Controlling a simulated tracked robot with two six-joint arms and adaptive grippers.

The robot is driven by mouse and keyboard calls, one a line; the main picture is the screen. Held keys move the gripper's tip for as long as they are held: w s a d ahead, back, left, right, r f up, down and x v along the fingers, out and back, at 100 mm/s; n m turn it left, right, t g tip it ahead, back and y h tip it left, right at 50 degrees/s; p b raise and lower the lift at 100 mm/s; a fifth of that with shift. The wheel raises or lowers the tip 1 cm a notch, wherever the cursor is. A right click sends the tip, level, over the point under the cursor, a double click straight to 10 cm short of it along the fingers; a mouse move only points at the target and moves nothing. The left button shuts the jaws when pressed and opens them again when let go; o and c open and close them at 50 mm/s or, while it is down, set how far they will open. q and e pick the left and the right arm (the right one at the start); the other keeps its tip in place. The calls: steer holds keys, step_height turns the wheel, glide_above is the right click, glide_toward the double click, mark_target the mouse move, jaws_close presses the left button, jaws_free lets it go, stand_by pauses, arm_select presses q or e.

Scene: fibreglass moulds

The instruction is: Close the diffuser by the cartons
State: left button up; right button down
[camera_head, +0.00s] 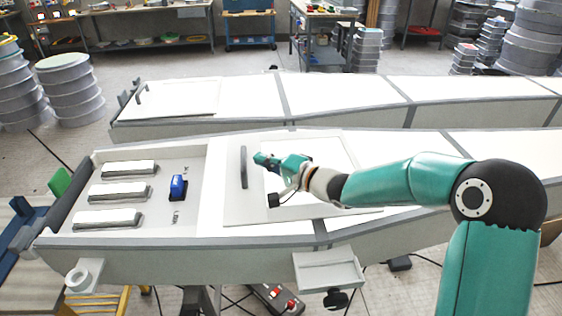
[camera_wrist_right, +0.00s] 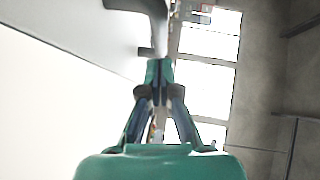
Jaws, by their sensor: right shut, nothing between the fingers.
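The near long white mould has an open bay at its left end. A flat pale cover panel (camera_head: 234,212) lies to the right of the bay, with an upright grey handle (camera_head: 243,167) near its left edge. I take this panel to be the diffuser. My right gripper (camera_head: 258,159) is shut and empty, its tips just right of the handle. In the right wrist view the shut fingertips (camera_wrist_right: 159,66) are close to the grey handle (camera_wrist_right: 156,22); I cannot tell if they touch. I cannot make out cartons for certain. My left gripper is not in view.
The bay holds several white bars (camera_head: 129,166) and a blue item (camera_head: 178,187). A second mould (camera_head: 330,97) behind has its left panel (camera_head: 170,98) with a handle. Stacks of round items (camera_head: 72,85) stand at the back left. A small shelf (camera_head: 329,269) sticks out in front.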

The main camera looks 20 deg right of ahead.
steer(key=shift+w+a+f, duration=0.2)
steer(key=shift+a, duration=0.55)
